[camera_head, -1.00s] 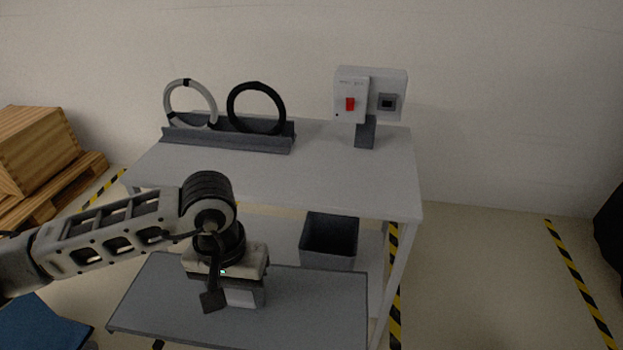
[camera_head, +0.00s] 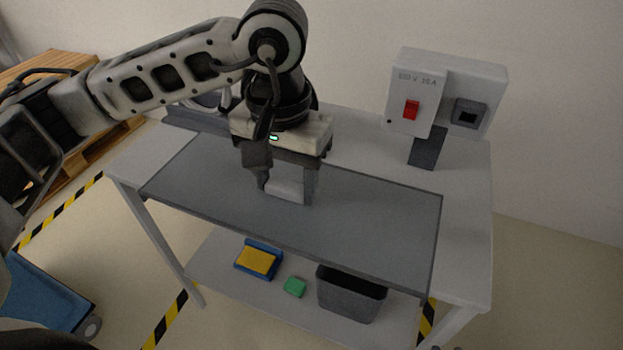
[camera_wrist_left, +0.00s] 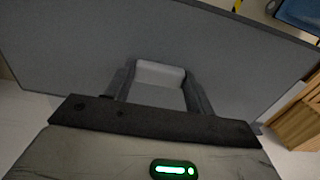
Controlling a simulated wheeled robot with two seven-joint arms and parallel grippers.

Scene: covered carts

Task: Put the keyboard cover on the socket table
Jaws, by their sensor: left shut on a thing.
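The keyboard cover (camera_head: 370,222) is a wide flat grey panel with a pale handle (camera_head: 285,190) near its middle. My left gripper (camera_head: 284,184) is shut on that handle from above. The left wrist view shows the handle (camera_wrist_left: 158,74) between the two fingers and the panel (camera_wrist_left: 80,45) spreading beyond them. The socket table (camera_head: 466,210) is light grey. The cover lies across the front of its top in the head view, roughly level; I cannot tell if they touch. My right gripper is not in view.
A switch and socket box (camera_head: 450,92) stands at the table's back right, close to the cover. A dark rack (camera_head: 195,118) at the back left is partly hidden by my arm. The lower shelf holds a bin (camera_head: 350,296), a blue-yellow box (camera_head: 258,260) and a green block (camera_head: 295,287).

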